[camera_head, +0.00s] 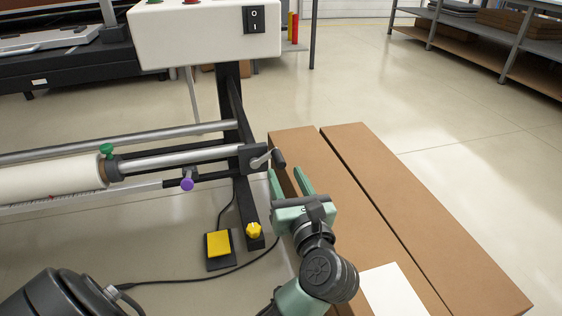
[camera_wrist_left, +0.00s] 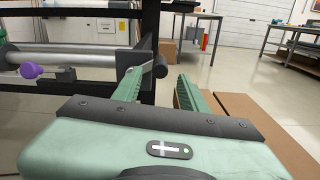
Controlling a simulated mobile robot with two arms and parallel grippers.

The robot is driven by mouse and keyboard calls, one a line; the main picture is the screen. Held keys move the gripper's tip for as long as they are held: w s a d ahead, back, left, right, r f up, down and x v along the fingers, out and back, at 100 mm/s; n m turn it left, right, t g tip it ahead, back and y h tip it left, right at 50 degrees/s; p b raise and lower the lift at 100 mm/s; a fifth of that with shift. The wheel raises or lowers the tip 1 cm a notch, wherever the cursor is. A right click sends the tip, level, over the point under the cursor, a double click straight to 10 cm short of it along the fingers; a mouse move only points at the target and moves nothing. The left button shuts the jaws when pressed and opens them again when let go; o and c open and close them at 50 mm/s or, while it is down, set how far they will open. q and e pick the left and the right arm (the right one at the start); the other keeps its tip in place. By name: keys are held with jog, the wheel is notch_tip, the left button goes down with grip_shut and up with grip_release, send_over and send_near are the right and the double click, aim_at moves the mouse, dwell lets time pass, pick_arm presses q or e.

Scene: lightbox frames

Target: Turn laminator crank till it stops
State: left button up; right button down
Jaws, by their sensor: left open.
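The laminator crank (camera_head: 262,160) is a short metal lever with a dark cylindrical grip (camera_head: 279,157), at the right end of the roller shaft on a dark block. My left gripper (camera_head: 286,172) has green fingers and is open just in front of the grip. In the left wrist view the crank's dark grip (camera_wrist_left: 160,71) shows between the tips of my open fingers (camera_wrist_left: 159,78), and the lever rises behind the left finger. I cannot tell whether the fingers touch it. My right gripper is not in view.
Long brown cartons (camera_head: 375,210) lie to the right of the crank, with a white sheet (camera_head: 393,290). A white control box (camera_head: 205,32) with a black switch stands above. A yellow pedal (camera_head: 219,244), a yellow knob (camera_head: 254,230) and a cable are low down. Open floor lies beyond.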

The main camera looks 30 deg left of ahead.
aim_at(282, 167)
pick_arm(q)
jog(key=b+x, duration=0.1)
jog(key=x, duration=0.5)
jog(key=shift+a, duration=0.1)
grip_shut()
